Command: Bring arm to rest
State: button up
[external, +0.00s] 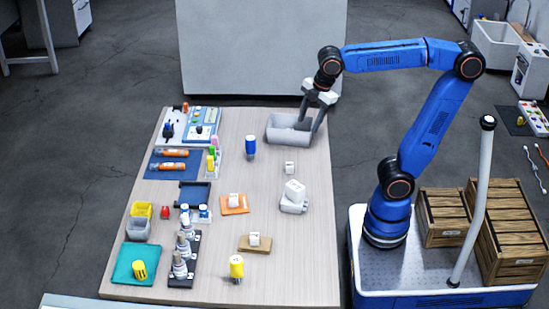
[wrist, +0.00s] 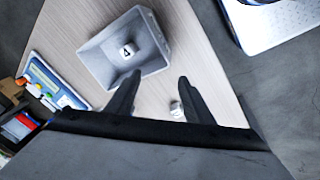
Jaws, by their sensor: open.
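My blue arm (external: 430,125) reaches from its base over the back right part of the table. My gripper (external: 312,110) is open and points down above the grey bin (external: 276,135) at the table's back edge. In the wrist view my gripper (wrist: 155,95) has its two dark fingers apart with nothing between them. The grey bin (wrist: 95,62) lies beyond the fingertips there. A small white cube with a dark mark (wrist: 127,51) is inside the bin. Another small white cube (wrist: 177,108) shows beside the right finger; it stands on the table (external: 289,167).
The wooden table (external: 215,265) holds several items: a blue cylinder (external: 250,147), a yellow cylinder (external: 236,267), an orange mat (external: 234,209) and a dark rack (external: 183,268). Wooden crates (external: 442,215) sit on my base. A grey panel (external: 262,50) stands behind the table.

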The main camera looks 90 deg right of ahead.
jog(key=s+f+m, duration=0.1)
jog(key=s, duration=0.1)
jog(key=s+d+f+m, duration=0.1)
jog(key=s, duration=0.1)
jog(key=s+f+m+t, duration=0.1)
jog(key=s, duration=0.1)
jog(key=shift+s+d+f, duration=0.15)
jog(key=shift+s+f, duration=0.05)
jog(key=shift+f, duration=0.05)
jog(key=s+f+m+t, duration=0.1)
jog(key=s+f+m, duration=0.5)
jog(key=s+f, duration=0.1)
jog(key=shift+s+a+f, duration=0.35)
jog(key=shift+f, duration=0.05)
